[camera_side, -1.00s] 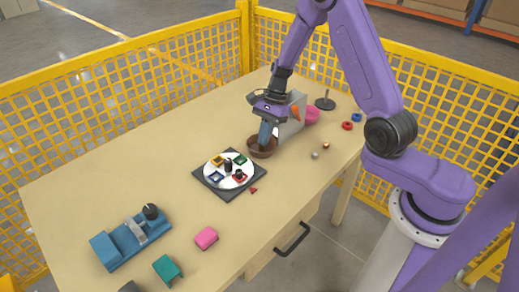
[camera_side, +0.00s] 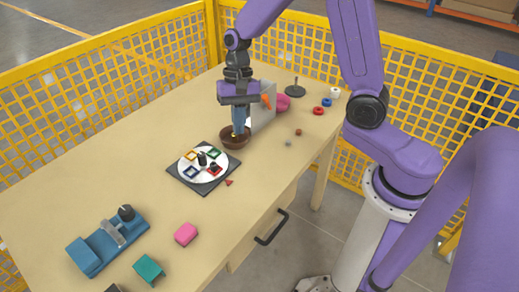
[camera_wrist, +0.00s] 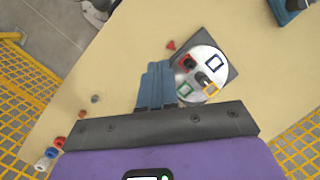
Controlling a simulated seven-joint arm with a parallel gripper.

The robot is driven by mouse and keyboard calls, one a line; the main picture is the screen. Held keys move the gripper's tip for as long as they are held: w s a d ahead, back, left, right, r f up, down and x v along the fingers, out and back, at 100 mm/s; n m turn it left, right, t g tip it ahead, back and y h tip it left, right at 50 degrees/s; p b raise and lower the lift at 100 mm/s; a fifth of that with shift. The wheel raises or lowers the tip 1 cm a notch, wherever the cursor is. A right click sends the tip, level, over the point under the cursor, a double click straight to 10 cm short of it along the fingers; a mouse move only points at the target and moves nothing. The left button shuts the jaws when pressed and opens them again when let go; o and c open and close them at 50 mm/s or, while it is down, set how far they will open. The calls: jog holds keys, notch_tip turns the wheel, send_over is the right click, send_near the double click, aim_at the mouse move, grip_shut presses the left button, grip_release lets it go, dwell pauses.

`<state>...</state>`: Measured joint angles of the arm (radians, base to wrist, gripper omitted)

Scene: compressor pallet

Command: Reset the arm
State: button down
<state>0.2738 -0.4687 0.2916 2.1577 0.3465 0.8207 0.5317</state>
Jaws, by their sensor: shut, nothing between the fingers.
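My gripper (camera_side: 238,128) points straight down over the brown bowl (camera_side: 235,143) near the middle of the table. Its blue fingers are shut with nothing between them. The fingertips are at or just above the bowl's opening; I cannot tell whether they touch it. A small yellow spot shows by the fingertips in the bowl. In the wrist view, the blue fingers (camera_wrist: 157,86) are side by side, and the bowl cannot be made out.
A white disc with coloured square frames sits on a dark plate (camera_side: 205,187). A grey box (camera_side: 262,108) stands close behind my gripper. A blue fixture (camera_side: 90,252), pink block (camera_side: 186,234) and teal block (camera_side: 148,268) lie at the front. Coloured rings (camera_side: 318,111) lie at the right. Yellow mesh fencing surrounds the table.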

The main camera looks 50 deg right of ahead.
jog(key=s+r+n+t+h, duration=0.1)
jog(key=s+r+n, duration=0.2)
jog(key=s+n, duration=0.6)
jog(key=s+d+r+n+h, duration=0.1)
jog(key=s+r+n, duration=0.2)
jog(key=s+n, duration=0.7)
jog(key=s, duration=0.4)
jog(key=shift+s+d+t, duration=0.2)
jog(key=shift+t, duration=0.2)
